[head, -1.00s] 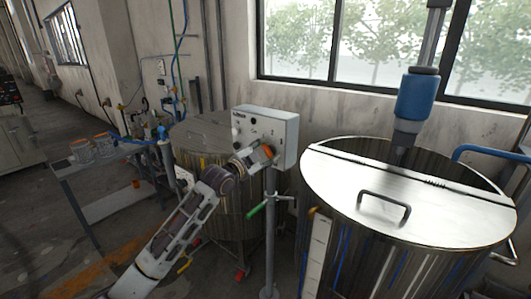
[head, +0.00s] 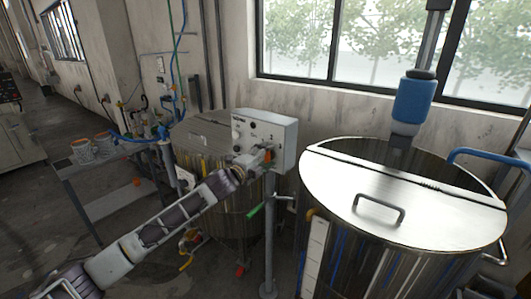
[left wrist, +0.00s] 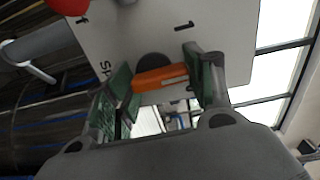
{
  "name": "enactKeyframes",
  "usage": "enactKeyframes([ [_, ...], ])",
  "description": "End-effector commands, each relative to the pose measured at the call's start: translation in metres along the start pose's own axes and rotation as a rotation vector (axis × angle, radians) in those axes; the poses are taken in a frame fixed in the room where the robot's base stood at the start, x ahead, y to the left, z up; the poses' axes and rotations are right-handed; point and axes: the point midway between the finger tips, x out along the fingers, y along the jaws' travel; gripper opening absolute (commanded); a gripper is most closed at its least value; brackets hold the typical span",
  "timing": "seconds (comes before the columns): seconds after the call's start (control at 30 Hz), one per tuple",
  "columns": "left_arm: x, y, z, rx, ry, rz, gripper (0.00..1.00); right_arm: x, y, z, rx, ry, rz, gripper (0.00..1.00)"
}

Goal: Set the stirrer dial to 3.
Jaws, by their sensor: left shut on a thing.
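The stirrer control box (head: 282,138) is a pale grey box on a post, with several small controls on its face. My left gripper (head: 263,158) is at the lower right of that face. In the left wrist view, the gripper's green-padded fingers (left wrist: 163,82) are shut on the orange bar handle (left wrist: 160,78) of the dial. The dial's dark round base (left wrist: 153,61) shows behind the handle, against the pale panel. A "1" mark is printed beside it; other lettering is partly cut off or covered. I cannot tell which number the dial points to. My right gripper is not in view.
A large steel vat (head: 400,265) with a shiny lid and blue stirrer motor (head: 413,100) stands on the right. Another vat (head: 215,205) stands behind the control box. A side table (head: 105,160) with two pots is at left. A red button (left wrist: 68,5) shows on the panel.

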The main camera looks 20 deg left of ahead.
Motion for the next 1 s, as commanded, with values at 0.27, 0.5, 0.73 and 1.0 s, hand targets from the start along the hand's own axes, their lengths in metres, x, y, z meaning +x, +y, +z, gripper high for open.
enactKeyframes([
  [0.27, 0.0, -0.001, -0.002, 0.266, 0.0, 0.003, 0.3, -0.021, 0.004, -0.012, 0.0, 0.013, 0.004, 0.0],
  [0.5, 0.0, 0.001, -0.003, 0.491, 0.001, 0.004, 0.3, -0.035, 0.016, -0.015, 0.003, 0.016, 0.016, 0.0],
  [0.73, 0.0, 0.002, -0.004, 0.677, 0.002, 0.003, 0.3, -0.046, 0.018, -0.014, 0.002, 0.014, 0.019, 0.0],
  [1.0, 0.0, 0.004, -0.004, 0.803, 0.002, 0.003, 0.3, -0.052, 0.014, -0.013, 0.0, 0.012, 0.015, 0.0],
])
